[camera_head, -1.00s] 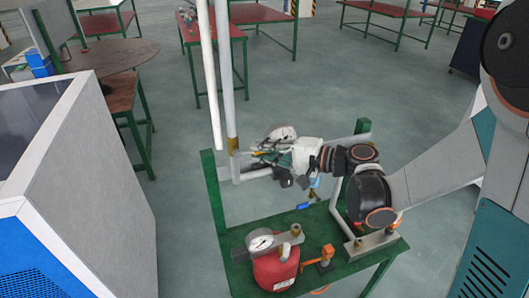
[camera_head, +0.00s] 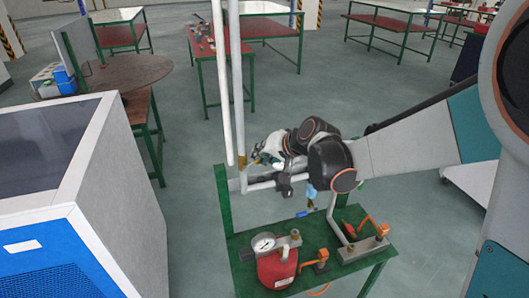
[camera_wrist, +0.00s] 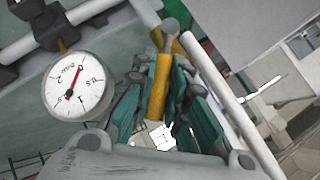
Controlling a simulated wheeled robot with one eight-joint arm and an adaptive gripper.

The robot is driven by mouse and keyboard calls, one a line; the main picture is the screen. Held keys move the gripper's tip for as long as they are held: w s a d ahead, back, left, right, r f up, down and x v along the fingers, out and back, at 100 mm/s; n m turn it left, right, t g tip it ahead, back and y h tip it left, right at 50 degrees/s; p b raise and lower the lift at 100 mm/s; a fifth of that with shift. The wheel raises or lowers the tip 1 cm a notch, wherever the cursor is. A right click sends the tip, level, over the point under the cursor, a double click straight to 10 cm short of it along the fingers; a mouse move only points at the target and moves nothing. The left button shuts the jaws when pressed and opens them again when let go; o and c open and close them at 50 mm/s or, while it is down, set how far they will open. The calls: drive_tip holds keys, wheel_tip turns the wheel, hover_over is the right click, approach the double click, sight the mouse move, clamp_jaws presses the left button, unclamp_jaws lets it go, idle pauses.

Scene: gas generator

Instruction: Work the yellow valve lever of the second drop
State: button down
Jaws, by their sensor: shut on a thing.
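In the wrist view the yellow valve lever (camera_wrist: 159,88) lies between the teal-padded fingers of my gripper (camera_wrist: 162,118), which is shut on it. In the head view my gripper (camera_head: 268,158) is at the lower end of the right white vertical pipe (camera_head: 237,90), beside a brass-coloured valve part (camera_head: 242,162). The lever is small there and partly hidden by the gripper. A white pressure gauge (camera_wrist: 78,92) with a red needle is close to the left of the fingers in the wrist view.
A green bench (camera_head: 345,272) below my arm holds a red gauge vessel (camera_head: 277,268) and orange-handled valves (camera_head: 322,262). A second white pipe (camera_head: 226,90) hangs to the left. A large white and blue cabinet (camera_head: 110,175) stands at left. Open floor lies behind.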

drive_tip(key=shift+s+a+r+n+h+p, duration=0.15)
drive_tip(key=shift+a+r+n+h+p, duration=0.25)
drive_tip(key=shift+h, duration=0.2)
drive_tip(key=shift+s+a+r+n+h+p, duration=0.1)
drive_tip(key=shift+a+r+n+h+p, duration=0.15)
drive_tip(key=shift+a+h, duration=0.3)
drive_tip(key=shift+s+a+n+t+h, duration=0.1)
drive_tip(key=shift+a+n+t+h, duration=0.25)
drive_tip(key=shift+h, duration=0.3)
drive_tip(key=c, duration=1.6)
unclamp_jaws()
drive_tip(key=shift+o, duration=0.2)
drive_tip(key=shift+d, duration=0.1)
